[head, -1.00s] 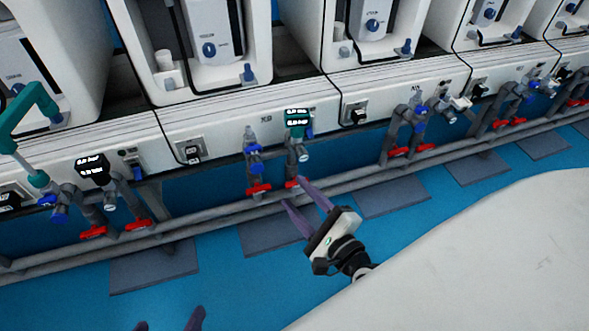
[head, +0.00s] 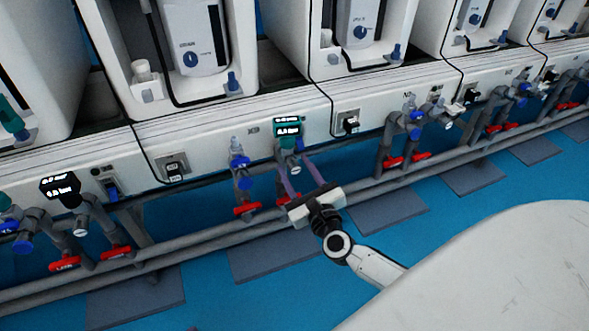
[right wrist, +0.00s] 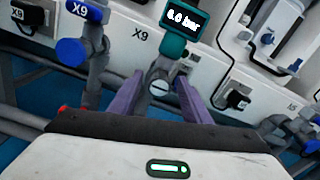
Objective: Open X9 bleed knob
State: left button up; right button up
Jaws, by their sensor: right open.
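The X9 station has a teal pressure gauge (head: 289,131) with a lit display, which also shows in the right wrist view (right wrist: 181,22). Below the gauge is a small round silver slotted knob (right wrist: 159,88), likely the bleed knob; it also shows in the head view (head: 296,171). My right gripper (head: 294,166) is open, with its purple fingers pointing at the gauge assembly. In the right wrist view, the fingers (right wrist: 160,82) stand on either side of the silver knob; contact cannot be told. My left gripper is out of view.
A blue X9 knob (right wrist: 72,52) is left of the gauge. A red valve handle (head: 247,208) sits below on the pipes. A grey pipe (head: 200,243) runs along the floor side. A black socket (head: 350,124) is to the right.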

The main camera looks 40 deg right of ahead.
jog(key=shift+w+d, duration=0.1)
jog(key=shift+w, duration=0.3)
jog(key=c, duration=1.1)
jog(key=shift+o, duration=0.3)
